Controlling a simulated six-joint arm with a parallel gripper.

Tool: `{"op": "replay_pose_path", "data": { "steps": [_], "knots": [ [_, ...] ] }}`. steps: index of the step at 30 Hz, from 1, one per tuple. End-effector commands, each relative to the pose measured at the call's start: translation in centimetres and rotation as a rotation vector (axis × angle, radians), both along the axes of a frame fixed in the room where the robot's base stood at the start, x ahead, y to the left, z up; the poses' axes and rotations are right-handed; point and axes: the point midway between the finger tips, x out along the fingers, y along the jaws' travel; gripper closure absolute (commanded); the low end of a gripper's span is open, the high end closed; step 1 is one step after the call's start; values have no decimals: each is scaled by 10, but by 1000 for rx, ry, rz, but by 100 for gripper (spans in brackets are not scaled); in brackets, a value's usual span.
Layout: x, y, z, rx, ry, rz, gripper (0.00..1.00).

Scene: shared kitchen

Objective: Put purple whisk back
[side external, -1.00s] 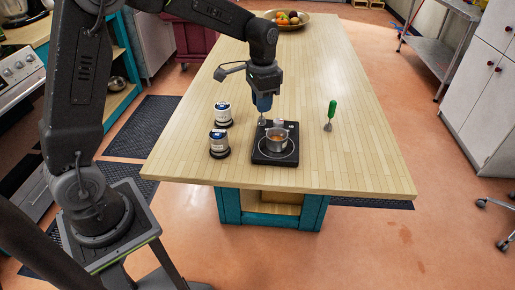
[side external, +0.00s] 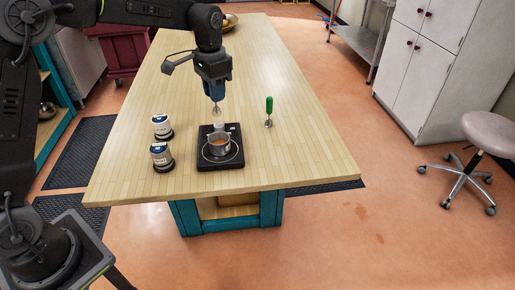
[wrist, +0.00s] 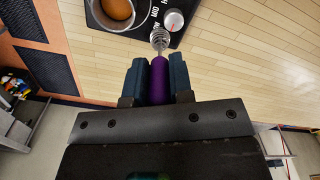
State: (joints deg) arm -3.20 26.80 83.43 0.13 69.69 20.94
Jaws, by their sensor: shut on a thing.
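The purple whisk (wrist: 158,78) is held between the two fingers of my gripper (wrist: 158,84) in the wrist view. Its wire end points away from the fingers, beside the hotplate's knob. In the side view my gripper (side external: 216,92) is over the back edge of the black hotplate (side external: 204,160), and the whisk's wire end (side external: 217,109) hangs below it. Whether the wires touch anything is unclear. A small pot (side external: 220,147) with orange-brown contents sits on the hotplate; it also shows in the wrist view (wrist: 118,14).
A green-handled whisk (side external: 269,107) stands upright to the right of the hotplate. Two white-and-blue jars (side external: 160,152) stand on dark round bases to the left. A bowl (side external: 230,21) is at the table's far end. The wooden table (side external: 290,150) is clear on the right.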

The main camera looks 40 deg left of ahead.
Motion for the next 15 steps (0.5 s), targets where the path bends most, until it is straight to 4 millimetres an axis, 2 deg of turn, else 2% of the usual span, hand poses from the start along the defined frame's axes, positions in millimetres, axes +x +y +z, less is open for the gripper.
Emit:
{"op": "replay_pose_path", "data": {
  "steps": [3,7,11,15],
  "knots": [
    [12,-8,12,-1,-1,-5,100],
    [18,-19,14,-2,3,-8,100],
    [24,-40,1,-2,5,-11,100],
    [32,-71,-18,-2,5,-11,100]
  ]
}}
